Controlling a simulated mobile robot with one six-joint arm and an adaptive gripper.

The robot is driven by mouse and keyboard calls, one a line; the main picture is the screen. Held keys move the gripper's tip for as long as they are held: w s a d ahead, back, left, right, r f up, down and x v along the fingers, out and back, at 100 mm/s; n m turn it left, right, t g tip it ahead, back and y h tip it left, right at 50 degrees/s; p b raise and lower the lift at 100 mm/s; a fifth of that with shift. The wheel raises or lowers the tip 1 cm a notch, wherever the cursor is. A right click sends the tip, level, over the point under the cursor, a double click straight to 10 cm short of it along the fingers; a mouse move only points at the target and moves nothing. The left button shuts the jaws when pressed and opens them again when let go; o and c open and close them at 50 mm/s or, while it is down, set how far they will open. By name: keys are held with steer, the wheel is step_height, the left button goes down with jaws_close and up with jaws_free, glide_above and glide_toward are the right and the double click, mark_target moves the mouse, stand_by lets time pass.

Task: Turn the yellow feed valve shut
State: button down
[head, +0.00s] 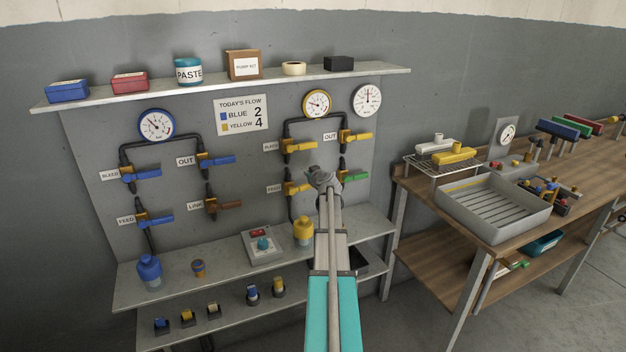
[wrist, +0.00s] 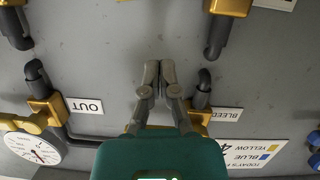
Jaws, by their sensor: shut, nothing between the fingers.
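The yellow feed valve (head: 301,188) is on the right half of the wall panel in the head view, beside its FEED label. Its yellow handle points right, roughly level. In the wrist view, which looks upside down, a brass valve body (wrist: 229,7) beside a label at the top edge appears to be this valve; its handle is out of frame. My gripper (head: 322,176) is in front of the panel, just right of the handle in the head view. In the wrist view my gripper (wrist: 158,70) has its fingers together, empty, over bare panel. I cannot tell whether it touches the handle.
The yellow bleed valve (head: 299,146) and yellow out valve (head: 355,137) are above. A green-handled valve (head: 352,177) is close on the right. A yellow bottle (head: 303,231) stands on the shelf below. The workbench (head: 575,175) is at the right.

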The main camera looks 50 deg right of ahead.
mark_target(302, 188)
steer(key=shift+d+f+b, duration=0.15)
steer(key=shift+f+b, duration=0.8)
steer(key=shift+f, duration=0.05)
steer(key=shift+d+f+b, duration=0.15)
steer(key=shift+f+b, duration=0.8)
steer(key=shift+f, duration=0.05)
steer(key=shift+w+a, duration=0.1)
